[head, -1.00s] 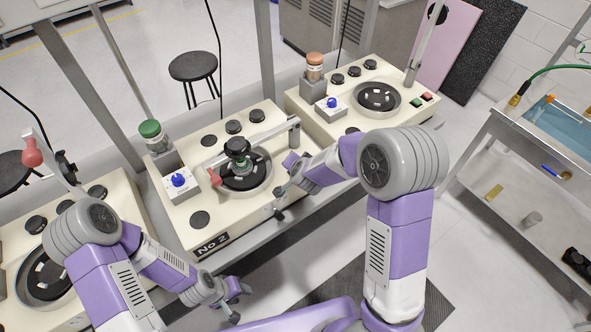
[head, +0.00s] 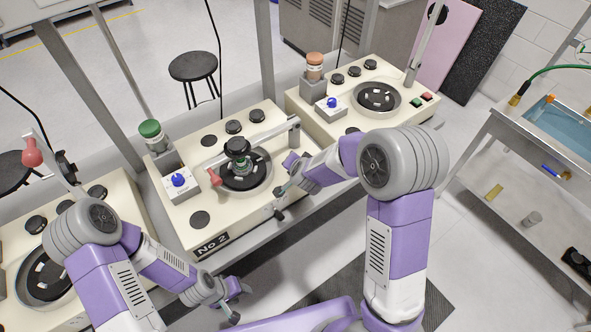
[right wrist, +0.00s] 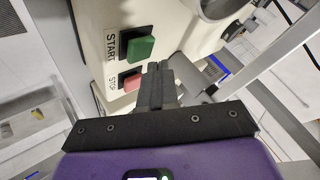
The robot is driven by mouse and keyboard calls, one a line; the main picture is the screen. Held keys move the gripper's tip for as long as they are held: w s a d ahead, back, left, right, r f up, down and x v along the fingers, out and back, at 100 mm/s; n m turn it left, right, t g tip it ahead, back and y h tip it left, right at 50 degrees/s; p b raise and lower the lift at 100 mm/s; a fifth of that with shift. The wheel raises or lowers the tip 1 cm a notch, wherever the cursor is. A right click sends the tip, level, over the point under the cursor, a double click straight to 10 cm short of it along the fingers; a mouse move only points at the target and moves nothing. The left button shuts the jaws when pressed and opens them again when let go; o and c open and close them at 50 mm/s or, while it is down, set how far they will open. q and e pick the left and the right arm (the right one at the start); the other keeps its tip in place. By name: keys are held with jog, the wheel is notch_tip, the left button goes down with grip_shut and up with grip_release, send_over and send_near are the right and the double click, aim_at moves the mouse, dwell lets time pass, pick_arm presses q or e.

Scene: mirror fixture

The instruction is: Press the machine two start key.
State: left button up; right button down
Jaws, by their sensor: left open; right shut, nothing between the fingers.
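Machine two (head: 180,228) is the cream box marked "No 2" in the middle of the head view. Its green START key (right wrist: 140,47) and red STOP key (right wrist: 132,82) show in the right wrist view, START above STOP. In the head view I cannot make these keys out; my right gripper (head: 279,208) is at that front right corner. In the right wrist view my right gripper (right wrist: 155,82) is shut and empty, its tips just right of the keys and below START; contact cannot be told. My left gripper (head: 240,303) is open and empty, low in front of machine two.
A lever arm with a red knob (head: 214,177) lies across machine two's round bowl. Another machine (head: 333,132) stands to the right and one (head: 98,220) to the left. A steel sink bench (head: 505,128) is at far right.

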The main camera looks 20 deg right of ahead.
jog(key=shift+f, duration=0.15)
jog(key=shift+f+b, duration=0.3)
